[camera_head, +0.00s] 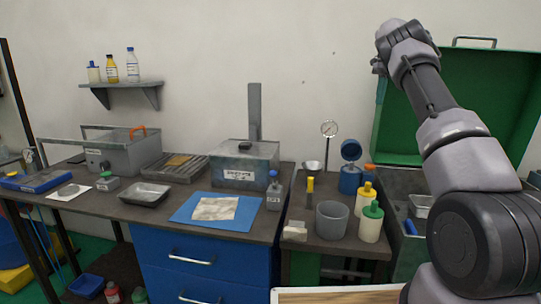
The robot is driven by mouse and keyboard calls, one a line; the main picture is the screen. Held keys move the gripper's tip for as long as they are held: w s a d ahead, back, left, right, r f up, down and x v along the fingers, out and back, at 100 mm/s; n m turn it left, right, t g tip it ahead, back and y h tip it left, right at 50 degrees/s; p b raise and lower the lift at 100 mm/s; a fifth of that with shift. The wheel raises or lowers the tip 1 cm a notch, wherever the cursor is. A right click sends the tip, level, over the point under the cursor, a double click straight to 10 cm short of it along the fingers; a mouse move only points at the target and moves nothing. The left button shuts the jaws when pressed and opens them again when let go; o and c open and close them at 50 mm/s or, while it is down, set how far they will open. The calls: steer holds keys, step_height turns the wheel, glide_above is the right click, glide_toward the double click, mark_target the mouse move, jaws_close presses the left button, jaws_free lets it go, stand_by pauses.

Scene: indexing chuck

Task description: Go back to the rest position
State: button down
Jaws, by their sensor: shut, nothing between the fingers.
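My arm rises on the right side of the head view and bends at its top in front of the wall and the green lid. My gripper (378,66) is at the upper end of the arm, turned left and partly hidden by the wrist. Only a small part of it shows. It is shut and empty, high above the benches and apart from every object.
An open green lid (462,98) stands close behind my arm. A grey box (245,165) and blue mat (230,222) are on the left bench. The upper middle wall is clear.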

steer(key=s+a+r+n+t+y, duration=0.1)
steer(key=s+a+r+n+t, duration=0.1)
steer(key=s+r+n, duration=0.65)
steer(key=s+a+r+n+t+y, duration=0.15)
steer(key=s+r+n, duration=0.35)
steer(key=s, duration=0.6)
steer(key=s+a+f+n+t, duration=0.1)
steer(key=s+a+n, duration=0.3)
steer(key=s, duration=0.4)
steer(key=s+a+f+n+t+h, duration=0.1)
steer(key=s+a+f+n+t, duration=0.1)
steer(key=s+a+f+n, duration=0.2)
steer(key=s+a+f+n+t, duration=0.2)
steer(key=s+a+n, duration=0.3)
steer(key=s+n, duration=0.4)
steer(key=s+f, duration=0.1)
steer(key=s, duration=0.3)
steer(key=shift+s+f+h, duration=0.25)
steer(key=shift+h, duration=0.1)
